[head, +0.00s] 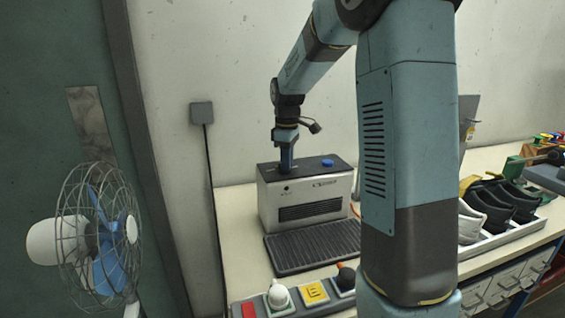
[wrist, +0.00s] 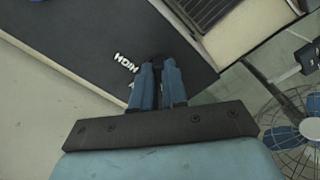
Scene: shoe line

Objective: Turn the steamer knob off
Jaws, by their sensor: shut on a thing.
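The steamer (head: 305,212) is a pale box with a dark top and a slotted front, standing on the bench by the wall. My gripper (head: 285,172) reaches down onto the left part of its top. In the wrist view, my two blue fingers (wrist: 157,72) are shut on a small black knob (wrist: 157,60) on the dark top (wrist: 80,42). The knob's pointer is hidden by my fingers. In the head view, they hide the knob.
A blue round cap (head: 327,163) sits on the steamer's top, right of my gripper. A black ribbed tray (head: 310,247) lies in front. A control strip (head: 318,302) is nearer. Dark shoes (head: 505,200) stand right. A caged fan (head: 100,240) stands left.

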